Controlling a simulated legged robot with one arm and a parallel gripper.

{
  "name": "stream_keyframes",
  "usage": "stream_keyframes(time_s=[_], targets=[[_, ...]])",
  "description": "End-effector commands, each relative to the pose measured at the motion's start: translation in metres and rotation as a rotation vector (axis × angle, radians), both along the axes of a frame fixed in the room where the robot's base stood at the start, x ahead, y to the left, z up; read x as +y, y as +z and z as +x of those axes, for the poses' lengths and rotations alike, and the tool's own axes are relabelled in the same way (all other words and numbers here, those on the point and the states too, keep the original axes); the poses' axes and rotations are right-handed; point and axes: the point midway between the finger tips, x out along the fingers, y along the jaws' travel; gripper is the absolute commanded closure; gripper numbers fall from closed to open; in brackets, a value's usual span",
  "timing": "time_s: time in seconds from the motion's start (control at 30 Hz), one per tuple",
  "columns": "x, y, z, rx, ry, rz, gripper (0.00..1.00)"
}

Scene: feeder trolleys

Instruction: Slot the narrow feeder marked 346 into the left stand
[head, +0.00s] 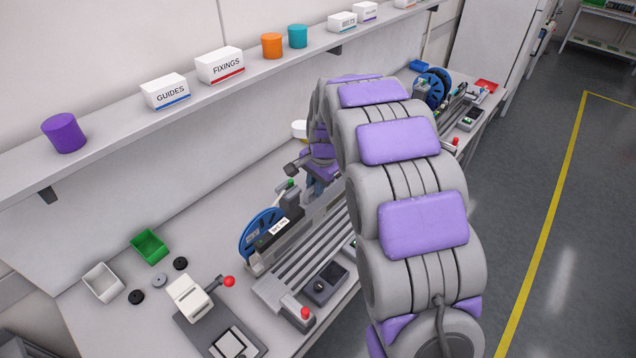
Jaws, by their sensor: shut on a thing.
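A narrow dark feeder (272,243) with a blue reel (258,228) and a white label (279,226) is at the left side of the near grooved stand (306,262). The label's marking is too small to read. My gripper (312,187) is at the feeder's far upper end, shut on it, partly hidden by my own arm. The feeder lies along the stand's grooves; I cannot tell whether it is seated in one. The stand's other grooves look empty, and my arm hides its right part.
A second stand (462,104) with a blue reel (432,90) is at the back right. Near left are a press-like device (188,298) with a red knob, a green bin (149,246) and a white bin (103,282). A shelf (110,138) with boxes and cups runs above the bench.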

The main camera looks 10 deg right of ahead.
Motion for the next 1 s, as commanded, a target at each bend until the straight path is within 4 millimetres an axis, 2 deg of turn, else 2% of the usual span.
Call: stream_keyframes(time_s=[1.0], targets=[[-0.001,-0.089,0.0,-0.002,0.002,0.001,1.0]])
